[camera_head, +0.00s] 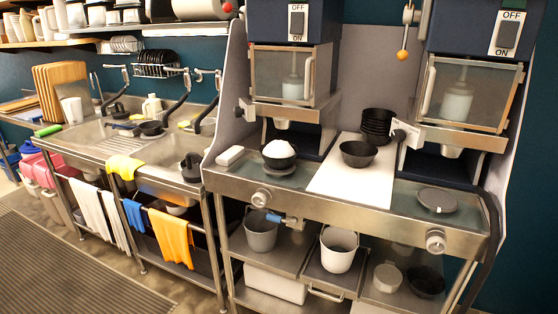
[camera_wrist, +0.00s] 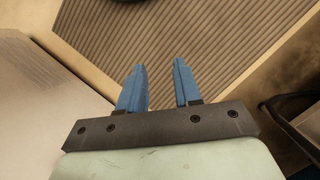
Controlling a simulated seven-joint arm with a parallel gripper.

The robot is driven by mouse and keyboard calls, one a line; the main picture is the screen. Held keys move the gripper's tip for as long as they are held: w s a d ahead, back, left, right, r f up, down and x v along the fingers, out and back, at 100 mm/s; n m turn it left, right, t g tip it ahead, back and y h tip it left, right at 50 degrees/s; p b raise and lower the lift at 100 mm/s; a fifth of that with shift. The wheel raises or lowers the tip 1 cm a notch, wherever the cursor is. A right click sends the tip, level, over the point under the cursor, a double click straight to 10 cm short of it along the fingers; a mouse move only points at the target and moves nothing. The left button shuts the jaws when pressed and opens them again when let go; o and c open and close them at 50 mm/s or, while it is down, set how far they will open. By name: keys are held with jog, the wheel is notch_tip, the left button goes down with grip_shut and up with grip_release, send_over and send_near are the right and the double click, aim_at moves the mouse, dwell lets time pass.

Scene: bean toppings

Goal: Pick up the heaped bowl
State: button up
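The heaped bowl (camera_head: 279,161) is a dark bowl with a white mound rising above its rim. It stands under the left dispensing machine on a dark round plate, in the head view. My gripper (camera_wrist: 160,88) shows only in the wrist view. Its two blue fingers are apart with nothing between them, over a ribbed floor mat. It is away from the bowl, which does not show in the wrist view.
An empty dark bowl (camera_head: 358,153) and a stack of dark bowls (camera_head: 377,126) stand on the white board (camera_head: 343,186) right of the heaped bowl. The right machine's round plate (camera_head: 437,200) is empty.

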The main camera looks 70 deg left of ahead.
jog(key=w+a+r+t, duration=0.1)
jog(key=w+a+r, duration=0.3)
jog(key=a, duration=0.4)
jog(key=w+a+r+t, duration=0.1)
jog(key=w+a+r, duration=0.35)
jog(key=a, duration=0.45)
jog(key=w+a+r+n+t+y, duration=0.1)
jog(key=a+r, duration=0.5)
jog(key=a, duration=0.3)
jog(key=w+a+r, duration=0.1)
jog(key=a+r, duration=0.5)
jog(key=a, duration=0.4)
jog(key=s+a+r+n+y, duration=0.1)
jog(key=s+a+r, duration=0.6)
jog(key=a+r, duration=0.45)
jog(key=s+a+r+y, duration=0.1)
jog(key=s+a+r, duration=0.6)
jog(key=a+r, duration=0.5)
jog(key=s+a+r+n+y, duration=0.1)
jog(key=s+a+r+y, duration=0.1)
jog(key=s+a+r, duration=0.75)
notch_tip(320, 180, up, 10)
jog(key=f, duration=0.1)
send_over(290, 160)
jog(key=w+d, duration=0.1)
jog(key=d, duration=0.1)
jog(key=shift+g+y, duration=0.3)
jog(key=shift+x, duration=3.15)
jog(key=shift+s, duration=0.1)
